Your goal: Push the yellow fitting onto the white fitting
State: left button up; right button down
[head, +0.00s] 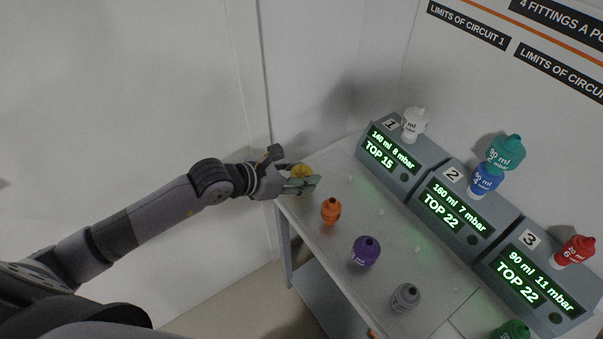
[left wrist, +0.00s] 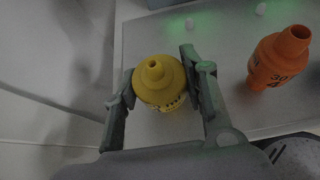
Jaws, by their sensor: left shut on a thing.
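The yellow fitting (head: 301,171) is between the fingers of my left gripper (head: 300,181), over the left end of the table. In the left wrist view the yellow fitting (left wrist: 159,80) stands with its nozzle towards the camera, and the left gripper (left wrist: 162,80) is shut on it, one finger on each side. I cannot tell whether its base touches the table. The white fitting (head: 414,124) stands on top of the unit marked 1, its nozzle up and free. My right gripper is not in view.
An orange fitting (head: 331,211), a purple one (head: 365,252) and a grey one (head: 406,298) stand on the table (head: 345,190). Unit 2 (head: 448,205) carries a teal fitting (head: 506,153) stacked on a blue one (head: 484,181). Unit 3 (head: 528,275) carries a red one (head: 574,251).

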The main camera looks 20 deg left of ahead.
aim_at(302, 166)
pick_arm(q)
grip_shut()
jog(key=shift+r, duration=0.15)
jog(key=shift+r+p, duration=0.65)
jog(key=shift+r, duration=0.2)
jog(key=shift+r+p, duration=0.35)
jog(key=shift+r, duration=0.2)
